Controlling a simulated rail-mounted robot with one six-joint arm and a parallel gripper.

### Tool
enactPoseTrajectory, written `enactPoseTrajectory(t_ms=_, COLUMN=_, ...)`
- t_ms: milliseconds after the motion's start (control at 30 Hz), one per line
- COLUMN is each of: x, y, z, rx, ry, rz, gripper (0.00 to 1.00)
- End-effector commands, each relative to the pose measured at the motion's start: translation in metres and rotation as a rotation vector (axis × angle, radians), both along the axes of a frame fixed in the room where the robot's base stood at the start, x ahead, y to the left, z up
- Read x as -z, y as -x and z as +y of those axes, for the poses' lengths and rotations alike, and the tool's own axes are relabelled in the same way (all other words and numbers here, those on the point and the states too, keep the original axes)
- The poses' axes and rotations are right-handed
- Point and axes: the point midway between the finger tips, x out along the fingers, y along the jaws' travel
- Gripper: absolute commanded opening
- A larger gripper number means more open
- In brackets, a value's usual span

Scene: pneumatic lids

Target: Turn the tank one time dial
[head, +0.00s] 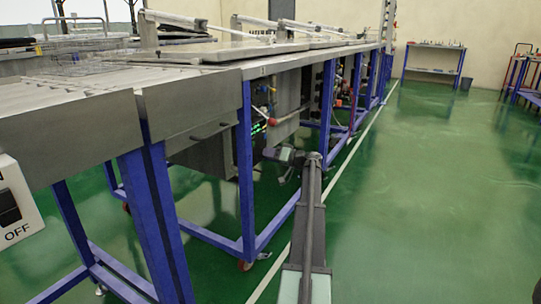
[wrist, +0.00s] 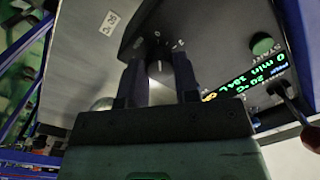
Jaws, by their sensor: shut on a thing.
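The time dial (wrist: 158,52) is a dark round knob with pale marks around it on a black control panel (wrist: 222,30). In the wrist view, the two fingers of my gripper (wrist: 160,72) stand on either side of the knob and are shut on it. The fingers hide part of its sides. In the head view, my gripper (head: 284,156) is beside the panel with green lit digits (head: 258,130) under the bench; the dial is too small to make out there.
Beside the dial, the panel has a green START button (wrist: 263,46), a green display (wrist: 245,80) and a lever-like switch (wrist: 293,102). Blue frame legs (head: 245,170) stand close to my arm. Lidded tanks (head: 225,50) line the bench. The green floor (head: 430,200) at right is clear.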

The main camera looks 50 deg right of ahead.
Motion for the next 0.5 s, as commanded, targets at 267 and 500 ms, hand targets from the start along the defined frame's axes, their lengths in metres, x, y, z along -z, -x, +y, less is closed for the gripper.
enactPoseTrajectory(t_ms=267, x=0.0003, y=0.0002, z=0.0001, rx=0.0, ry=-0.058, rz=0.007, gripper=0.06)
enactPoseTrajectory(t_ms=500, x=0.0007, y=0.0002, z=-0.0001, rx=-0.001, ry=-0.206, rz=0.027, gripper=0.06)
